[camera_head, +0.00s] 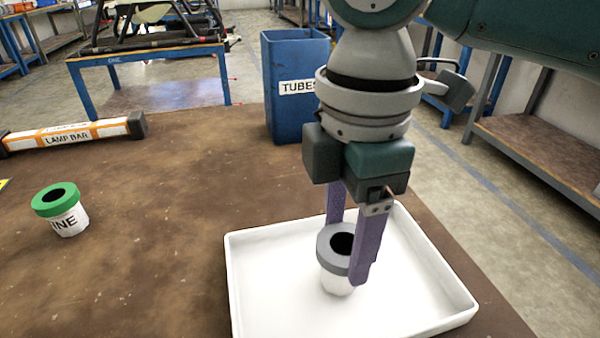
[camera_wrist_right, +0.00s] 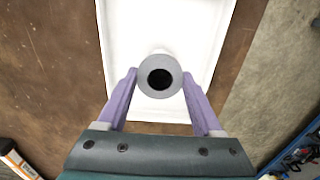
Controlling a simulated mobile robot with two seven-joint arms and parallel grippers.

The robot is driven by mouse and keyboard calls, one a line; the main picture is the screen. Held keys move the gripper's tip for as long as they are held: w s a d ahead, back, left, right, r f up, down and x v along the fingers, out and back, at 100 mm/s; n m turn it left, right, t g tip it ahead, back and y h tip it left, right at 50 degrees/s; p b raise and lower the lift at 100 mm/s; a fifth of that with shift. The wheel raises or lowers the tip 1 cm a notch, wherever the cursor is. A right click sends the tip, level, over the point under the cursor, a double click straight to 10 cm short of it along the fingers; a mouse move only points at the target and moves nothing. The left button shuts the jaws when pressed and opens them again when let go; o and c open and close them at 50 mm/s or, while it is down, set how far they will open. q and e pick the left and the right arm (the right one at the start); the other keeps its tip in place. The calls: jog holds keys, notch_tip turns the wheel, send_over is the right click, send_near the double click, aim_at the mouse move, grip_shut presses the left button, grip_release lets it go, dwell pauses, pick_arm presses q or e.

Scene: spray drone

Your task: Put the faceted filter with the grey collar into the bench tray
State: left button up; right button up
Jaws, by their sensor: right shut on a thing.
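The filter with the grey collar (camera_head: 336,248) is white below a grey ring with a dark round opening. It is upright, inside the outline of the white bench tray (camera_head: 262,300); I cannot tell whether its base touches the tray floor. My right gripper (camera_head: 348,262) points down with its purple fingers on either side of the filter, shut on it. In the right wrist view the grey collar (camera_wrist_right: 160,76) shows from above between the fingertips (camera_wrist_right: 160,82), over the tray (camera_wrist_right: 205,30). The left gripper is not in view.
A green-collared white filter (camera_head: 64,210) stands on the brown bench at the left. A lamp bar (camera_head: 75,134) lies behind it. A blue bin marked TUBES (camera_head: 292,110) stands behind the tray. The bench between the green-collared filter and the tray is clear.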

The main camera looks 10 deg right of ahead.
jog(key=shift+f, duration=0.4)
jog(key=shift+f, duration=0.1)
jog(key=o, duration=1.3)
jog(key=shift+o, duration=0.2)
